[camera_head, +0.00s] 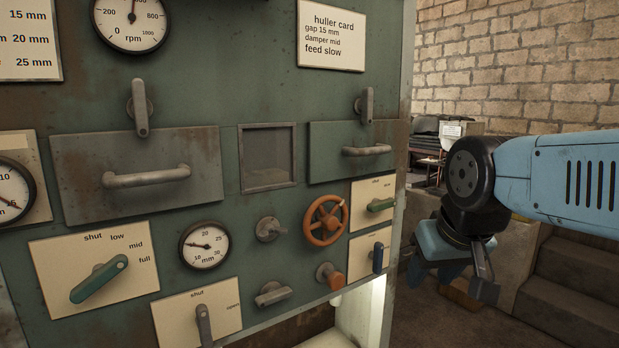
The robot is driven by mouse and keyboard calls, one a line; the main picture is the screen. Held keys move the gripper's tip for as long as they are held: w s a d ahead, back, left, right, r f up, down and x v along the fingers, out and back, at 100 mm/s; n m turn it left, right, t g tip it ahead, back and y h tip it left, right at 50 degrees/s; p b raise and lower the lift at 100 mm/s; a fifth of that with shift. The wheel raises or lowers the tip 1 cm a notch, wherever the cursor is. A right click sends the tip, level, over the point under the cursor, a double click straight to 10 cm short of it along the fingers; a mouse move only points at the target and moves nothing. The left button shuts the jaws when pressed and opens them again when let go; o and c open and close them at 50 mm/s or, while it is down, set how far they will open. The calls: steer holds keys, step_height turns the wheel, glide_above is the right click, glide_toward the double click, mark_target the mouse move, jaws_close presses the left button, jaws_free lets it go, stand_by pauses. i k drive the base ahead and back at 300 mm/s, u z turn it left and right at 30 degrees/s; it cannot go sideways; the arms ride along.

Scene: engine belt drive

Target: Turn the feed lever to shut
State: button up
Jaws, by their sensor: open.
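I cannot read the word "feed" beside any lever, so which one is the feed lever is unclear. A teal lever (98,280) sits at lower left on a plate marked shut, low, mid and full; its white-dotted end points up right, toward the mid and full side. A green lever (380,204) lies nearly level on a small plate at right, with "shut" and a blurred word above it. A grey lever (203,325) stands upright on a shut/open plate. My gripper (452,284) is open and empty, right of the panel and apart from every lever.
The green panel (225,90) also bears drawer handles, gauges, an orange handwheel (326,220), an orange knob (331,277) and a small blue lever (378,258). A huller card (331,35) reads "feed slow". Stone steps (570,285) lie behind my arm at right.

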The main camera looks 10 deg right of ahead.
mark_target(377, 205)
steer(key=z, duration=0.1)
steer(key=k, duration=0.95)
steer(key=z, duration=2.3)
steer(key=i, duration=0.7)
steer(key=u, duration=1.7)
